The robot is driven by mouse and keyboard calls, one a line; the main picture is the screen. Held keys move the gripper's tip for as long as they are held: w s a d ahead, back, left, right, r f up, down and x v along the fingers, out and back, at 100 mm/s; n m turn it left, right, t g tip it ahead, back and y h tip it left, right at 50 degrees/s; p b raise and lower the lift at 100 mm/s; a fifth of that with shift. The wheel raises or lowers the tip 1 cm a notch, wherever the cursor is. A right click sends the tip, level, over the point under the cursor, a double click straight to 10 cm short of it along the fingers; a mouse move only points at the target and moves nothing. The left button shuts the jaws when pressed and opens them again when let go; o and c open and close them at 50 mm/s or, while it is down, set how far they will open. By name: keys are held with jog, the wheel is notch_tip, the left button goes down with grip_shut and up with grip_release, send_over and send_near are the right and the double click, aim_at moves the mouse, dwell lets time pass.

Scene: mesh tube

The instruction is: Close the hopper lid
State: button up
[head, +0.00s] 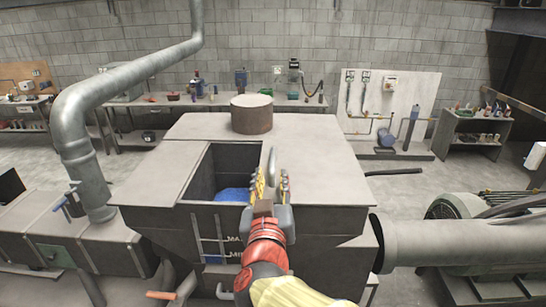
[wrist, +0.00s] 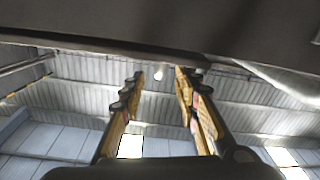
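The grey hopper (head: 150,190) stands in the middle of the head view. Its top has a rectangular opening with blue material (head: 234,195) inside. A flat grey panel (head: 318,165), which looks like the lid, lies to the right of the opening and leaves it uncovered. An upright grey handle (head: 271,158) stands near the panel's left edge. My gripper (head: 271,180) is at the opening's right side, close to the handle; I cannot tell whether it touches. In the wrist view, its fingers (wrist: 160,73) are apart with nothing visible between them, below a dark grey surface (wrist: 160,25).
A round brown cap (head: 251,118) sits on the hopper top behind the opening. A thick duct (head: 75,130) rises at the left, and a large pipe (head: 450,243) and motor lie at the right. Workbenches line the back wall.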

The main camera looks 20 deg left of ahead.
aim_at(272, 159)
jog(key=shift+p+x, duration=0.55)
jog(key=shift+x, duration=3.35)
jog(key=c, duration=0.3)
grip_shut()
